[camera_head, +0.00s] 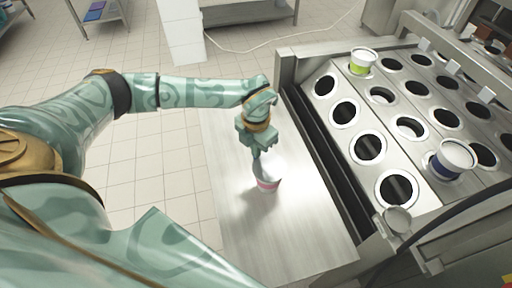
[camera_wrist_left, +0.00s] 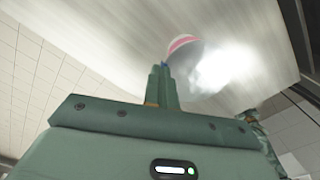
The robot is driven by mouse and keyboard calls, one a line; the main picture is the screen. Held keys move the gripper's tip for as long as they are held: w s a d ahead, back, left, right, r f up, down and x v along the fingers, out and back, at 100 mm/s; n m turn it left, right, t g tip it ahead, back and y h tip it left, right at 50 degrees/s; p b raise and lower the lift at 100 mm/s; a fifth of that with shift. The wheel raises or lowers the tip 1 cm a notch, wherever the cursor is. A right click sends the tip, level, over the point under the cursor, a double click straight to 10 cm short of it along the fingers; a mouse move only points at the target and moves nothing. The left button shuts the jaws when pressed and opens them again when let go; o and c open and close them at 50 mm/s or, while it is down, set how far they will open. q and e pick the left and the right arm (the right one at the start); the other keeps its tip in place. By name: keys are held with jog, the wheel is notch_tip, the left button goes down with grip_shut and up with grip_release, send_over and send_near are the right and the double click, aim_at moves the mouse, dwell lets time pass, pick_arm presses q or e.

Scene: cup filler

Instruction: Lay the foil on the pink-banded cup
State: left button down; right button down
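The pink-banded cup (camera_head: 267,184) stands upright on the metal table beside the filler. It also shows near the top middle of the left wrist view (camera_wrist_left: 183,42). A silvery, bright surface that looks like the foil (camera_head: 268,169) is at the cup's mouth, partly lost in glare. Whether the foil lies flat or is tilted I cannot tell. My right gripper is not in view.
The metal table (camera_head: 235,222) is otherwise clear. The filler plate (camera_head: 385,112) with rows of round holes stands to the right. It holds a green-banded cup (camera_head: 361,63) and a blue-banded cup (camera_head: 452,160). A small grey cup-like part (camera_head: 397,220) sits at its near corner.

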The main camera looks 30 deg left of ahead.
pick_arm(q)
jog(key=c, duration=1.7)
grip_release()
notch_tip(320, 180, up, 16)
jog(key=p, duration=0.3)
jog(key=shift+r, duration=0.15)
